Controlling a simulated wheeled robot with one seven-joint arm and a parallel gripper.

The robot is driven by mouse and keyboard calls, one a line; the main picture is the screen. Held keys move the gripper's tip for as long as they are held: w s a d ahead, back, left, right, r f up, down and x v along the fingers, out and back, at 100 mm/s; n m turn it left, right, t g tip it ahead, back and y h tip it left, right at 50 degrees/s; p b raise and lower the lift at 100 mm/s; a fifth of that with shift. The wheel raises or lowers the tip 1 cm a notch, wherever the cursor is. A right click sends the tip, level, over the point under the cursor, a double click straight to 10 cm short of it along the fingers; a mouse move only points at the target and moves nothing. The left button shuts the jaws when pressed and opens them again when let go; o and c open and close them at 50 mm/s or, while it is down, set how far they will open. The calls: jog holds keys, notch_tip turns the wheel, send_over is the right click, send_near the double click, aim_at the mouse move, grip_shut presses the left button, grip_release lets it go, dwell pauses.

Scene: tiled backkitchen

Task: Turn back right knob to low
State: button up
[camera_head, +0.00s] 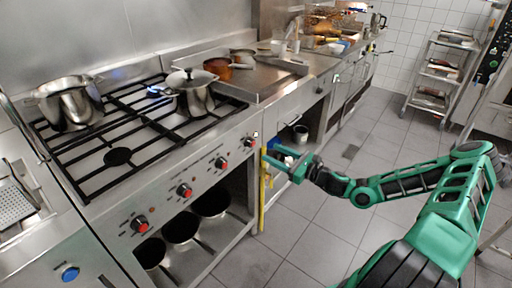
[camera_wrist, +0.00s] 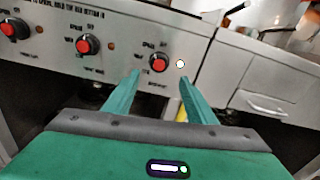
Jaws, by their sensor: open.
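The steel stove (camera_head: 105,215) has a row of red knobs with small printed labels along its front panel. The rightmost knob (camera_head: 249,141) shows in the wrist view (camera_wrist: 159,62) just beyond and between my fingertips. My gripper (camera_head: 270,151) is open and empty, facing the right end of the panel, and it also shows in the wrist view (camera_wrist: 159,78). I see no clear contact with the knob. Other red knobs (camera_wrist: 88,45) sit to its left. A blue flame (camera_head: 154,90) burns beside a lidded pot (camera_head: 195,101) at the back right of the burners.
A large open pot (camera_head: 70,104) stands at the back left of the stove. Dark pans (camera_head: 181,228) sit on the shelf below. A yellow upright strip (camera_head: 263,195) is close under my gripper. A wheeled rack (camera_head: 438,78) stands at the back right; the tiled floor between is clear.

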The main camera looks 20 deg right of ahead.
aim_at(254, 144)
jog(key=x, duration=0.9)
jog(key=shift+w+a, duration=0.1)
jog(key=c, duration=1)
